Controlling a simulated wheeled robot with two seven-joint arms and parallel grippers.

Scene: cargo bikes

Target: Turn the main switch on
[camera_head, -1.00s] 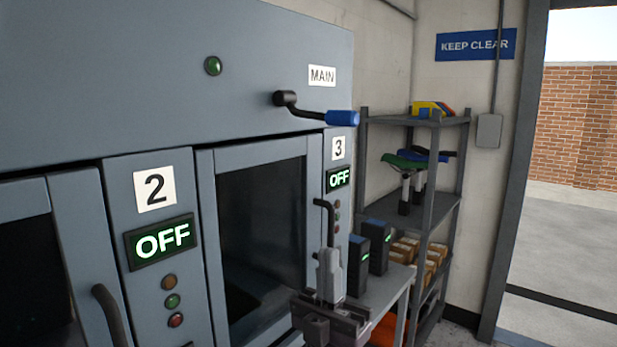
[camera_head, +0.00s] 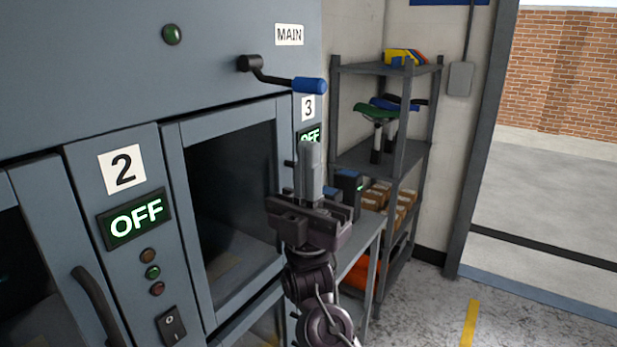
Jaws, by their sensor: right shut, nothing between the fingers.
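The main switch is a black crank lever with a blue grip (camera_head: 309,86) on the upper panel of the grey cabinet, beneath the MAIN label (camera_head: 289,34). Its arm runs from the pivot at the left to the grip at the right, sloping slightly down. My right gripper (camera_head: 309,150) points up below the blue grip, apart from it in the picture, in front of the bay 3 panel. Its fingers are together with nothing between them. My left gripper is not in view.
The displays of bay 2 (camera_head: 134,218) and bay 3 (camera_head: 310,135) read OFF; the latter is partly hidden by my gripper. A green lamp (camera_head: 172,34) sits on the upper panel. A shelf (camera_head: 405,160) with saddles and boxes stands right of the cabinet. Floor is free at lower right.

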